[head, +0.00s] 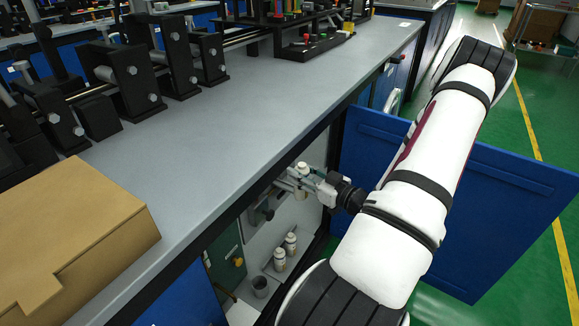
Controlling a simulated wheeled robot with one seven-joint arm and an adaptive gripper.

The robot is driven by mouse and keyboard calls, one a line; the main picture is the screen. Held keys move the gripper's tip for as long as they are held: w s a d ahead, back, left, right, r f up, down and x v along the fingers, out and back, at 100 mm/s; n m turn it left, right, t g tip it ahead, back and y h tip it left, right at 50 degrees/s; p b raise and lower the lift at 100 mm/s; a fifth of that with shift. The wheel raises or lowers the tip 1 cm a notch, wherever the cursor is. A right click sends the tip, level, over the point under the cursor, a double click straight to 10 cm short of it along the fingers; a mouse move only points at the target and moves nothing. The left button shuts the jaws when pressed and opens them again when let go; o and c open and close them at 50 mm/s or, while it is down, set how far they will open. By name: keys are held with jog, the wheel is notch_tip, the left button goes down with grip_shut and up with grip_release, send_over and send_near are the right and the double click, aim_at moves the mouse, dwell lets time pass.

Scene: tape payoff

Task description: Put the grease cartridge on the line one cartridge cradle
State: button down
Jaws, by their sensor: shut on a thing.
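My gripper (297,182) is inside the open cabinet under the workbench, reaching in from the right. It is shut on a small white cylinder (303,167), which looks like the grease cartridge. The cylinder's top shows above the fingers and its lower part shows below them. It looks upright, held above the cabinet's lower shelf. Dark and grey fittings (266,211) on the cabinet's inner wall are just left of and below my gripper. I cannot tell whether one of them is the line one cartridge cradle.
Two white bottles (279,260) and a grey cup (260,287) stand on the lower shelf. A blue door (500,205) hangs open right of the cabinet. The grey benchtop (235,125) overhangs it. A cardboard box (80,240) and black roller stands (135,75) are on the bench.

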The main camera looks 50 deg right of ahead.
jog(key=shift+w+d+f+b, duration=0.8)
jog(key=shift+w+d+b, duration=0.1)
jog(key=shift+w+d, duration=0.7)
jog(key=shift+w+d+f+b, duration=0.75)
jog(key=shift+w+d+b, duration=0.15)
jog(key=shift+w+d, duration=0.7)
jog(key=shift+w+d+f+b, duration=0.8)
jog(key=shift+w+d+b, duration=0.1)
jog(key=shift+w+d, duration=0.7)
jog(key=shift+s, duration=0.1)
jog(key=shift+f, duration=0.15)
jog(key=c, duration=1.2)
grip_release()
jog(key=shift+c, duration=0.2)
jog(key=shift+o, duration=0.8)
